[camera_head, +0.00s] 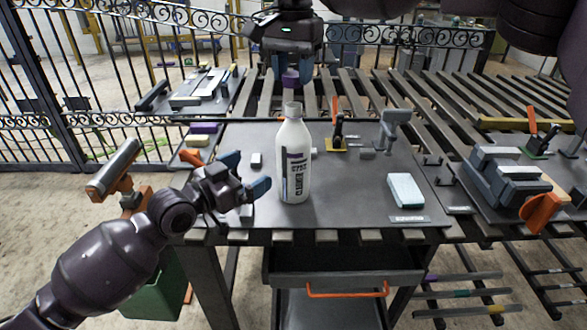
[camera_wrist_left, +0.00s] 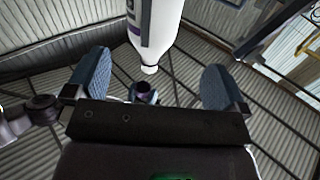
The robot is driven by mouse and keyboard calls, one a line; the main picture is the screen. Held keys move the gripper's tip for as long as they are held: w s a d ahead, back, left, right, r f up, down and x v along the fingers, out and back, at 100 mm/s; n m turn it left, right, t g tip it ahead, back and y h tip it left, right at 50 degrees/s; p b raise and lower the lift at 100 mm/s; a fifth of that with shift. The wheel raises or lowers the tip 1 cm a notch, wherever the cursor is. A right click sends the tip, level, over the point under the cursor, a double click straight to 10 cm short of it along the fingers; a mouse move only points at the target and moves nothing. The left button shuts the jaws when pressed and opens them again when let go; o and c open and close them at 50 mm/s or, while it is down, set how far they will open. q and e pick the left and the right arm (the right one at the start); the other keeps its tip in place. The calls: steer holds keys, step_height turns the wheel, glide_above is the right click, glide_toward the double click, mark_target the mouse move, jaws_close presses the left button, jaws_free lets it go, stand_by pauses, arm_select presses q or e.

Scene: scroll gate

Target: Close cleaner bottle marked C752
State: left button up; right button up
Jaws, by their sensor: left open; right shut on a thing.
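The white cleaner bottle (camera_head: 293,165) stands upright and uncapped on the dark worktable; its label marking is too small to read surely. My right gripper (camera_head: 289,72) reaches in from the back and is shut on a purple cap (camera_head: 290,79). The cap is over the bottle's neck, with a small gap between them. My left gripper (camera_head: 246,174) is open just left of the bottle, its blue fingers apart and not around it. In the left wrist view the bottle (camera_wrist_left: 155,25) shows past the open fingers, its neck near the cap (camera_wrist_left: 143,88).
A light blue sponge (camera_head: 405,190) lies to the right on the worktable (camera_head: 345,205). A toggle clamp (camera_head: 337,130) and a grey fixture (camera_head: 391,128) stand behind the bottle. Purple and yellowish blocks (camera_head: 203,128) lie at the left back. A grey vise (camera_head: 508,175) is at the far right.

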mark_target(292, 150)
arm_select(q)
steer(key=shift+d+r+g+h, duration=0.15)
steer(key=shift+d+g+h, duration=0.15)
steer(key=shift+g, duration=0.1)
arm_select(e)
steer(key=shift+w+d+r+m, duration=0.1)
steer(key=shift+w+r+m, duration=0.75)
steer(key=shift+m, duration=0.45)
steer(key=shift+f, duration=0.1)
arm_select(q)
steer(key=x, duration=1.2)
steer(key=shift+w, duration=0.1)
steer(key=c, duration=1.1)
arm_select(e)
steer(key=shift+f, duration=2.45)
steer(key=shift+f, duration=0.15)
steer(key=shift+f, duration=0.75)
steer(key=shift+f, duration=0.55)
